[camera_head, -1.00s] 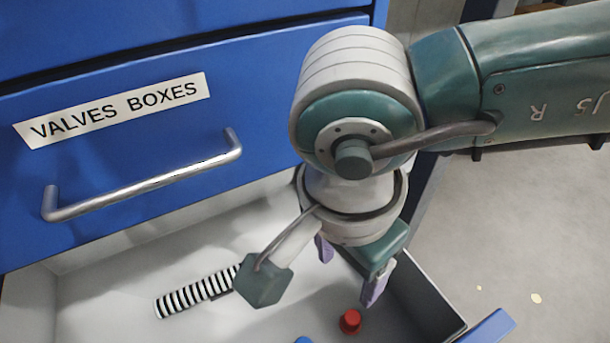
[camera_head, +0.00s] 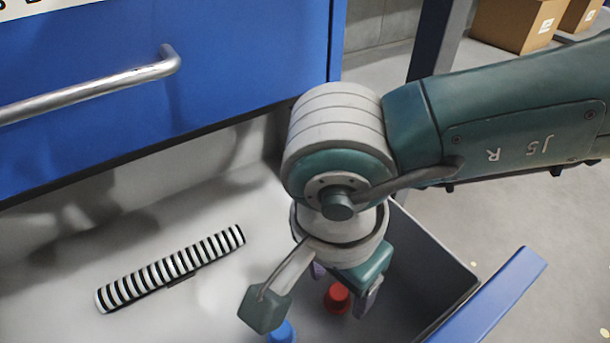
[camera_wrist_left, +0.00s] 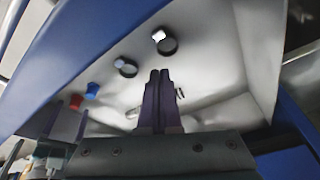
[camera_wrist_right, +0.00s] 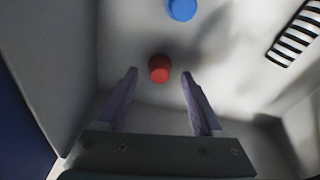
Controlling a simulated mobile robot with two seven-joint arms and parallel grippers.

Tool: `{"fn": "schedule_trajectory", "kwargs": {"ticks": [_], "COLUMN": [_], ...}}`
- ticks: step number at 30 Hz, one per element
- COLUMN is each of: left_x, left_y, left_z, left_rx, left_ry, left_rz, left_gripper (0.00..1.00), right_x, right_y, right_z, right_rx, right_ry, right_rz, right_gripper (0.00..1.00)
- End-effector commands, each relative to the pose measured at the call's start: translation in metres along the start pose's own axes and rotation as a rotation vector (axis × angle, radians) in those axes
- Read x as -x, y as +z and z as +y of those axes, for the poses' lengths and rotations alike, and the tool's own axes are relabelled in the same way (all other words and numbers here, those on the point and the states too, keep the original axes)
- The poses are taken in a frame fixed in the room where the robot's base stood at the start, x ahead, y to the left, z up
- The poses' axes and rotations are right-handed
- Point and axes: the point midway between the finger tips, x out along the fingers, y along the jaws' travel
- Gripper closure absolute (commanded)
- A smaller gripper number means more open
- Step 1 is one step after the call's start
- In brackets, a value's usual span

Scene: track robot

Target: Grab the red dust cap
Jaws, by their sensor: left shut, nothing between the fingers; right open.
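The red dust cap (camera_head: 337,298) stands on the floor of the open drawer. My right gripper (camera_head: 340,285) is above it, pointing down and partly hiding it in the head view. In the right wrist view the red cap (camera_wrist_right: 159,68) lies ahead of my right gripper (camera_wrist_right: 158,82), roughly midway between its spread, empty fingers. In the left wrist view the red cap (camera_wrist_left: 92,89) is at left, beside part of my right gripper. My left gripper (camera_wrist_left: 159,75) shows there with its fingers together and nothing between them; it is outside the head view.
A blue cap (camera_head: 282,333) stands close to the red one; it also shows in the right wrist view (camera_wrist_right: 182,9). A black-and-white striped cylinder (camera_head: 170,268) lies further left. The drawer wall (camera_head: 432,250) is close on the right. Two dark rings (camera_wrist_left: 126,67) show in the left wrist view.

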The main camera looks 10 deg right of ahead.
Motion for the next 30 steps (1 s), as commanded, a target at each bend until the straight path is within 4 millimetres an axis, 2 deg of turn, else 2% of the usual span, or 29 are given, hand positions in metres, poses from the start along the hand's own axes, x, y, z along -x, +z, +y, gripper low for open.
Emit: {"fn": "schedule_trajectory", "kwargs": {"ticks": [1, 3, 11, 27, 30], "left_x": [-0.0128, -0.0169, -0.0145, -0.0145, -0.0145], "left_y": [0.0041, 0.0055, 0.005, 0.0051, 0.005], "left_z": [0.0002, 0.0001, -0.0015, -0.0022, -0.002], "left_rx": [-0.001, -0.001, -0.007, -0.009, -0.008], "left_ry": [-0.001, -0.001, -0.006, -0.008, -0.007], "left_rz": [0.0, 0.0, -0.001, -0.001, -0.001], "left_gripper": [1.0, 1.0, 1.0, 1.0, 1.0], "right_x": [-0.0159, -0.0222, -0.0204, -0.0204, -0.0204], "right_y": [0.0008, 0.0007, 0.0001, 0.0001, 0.0001], "right_z": [0.0, -0.0005, -0.0007, -0.0006, -0.0006], "right_rx": [-0.002, -0.001, 0.0, 0.0, 0.0], "right_ry": [0.0, -0.001, -0.001, -0.001, -0.001], "right_rz": [0.0, 0.0, 0.0, 0.0, 0.0], "right_gripper": [0.32, 0.32, 0.34, 0.95, 1.0]}}
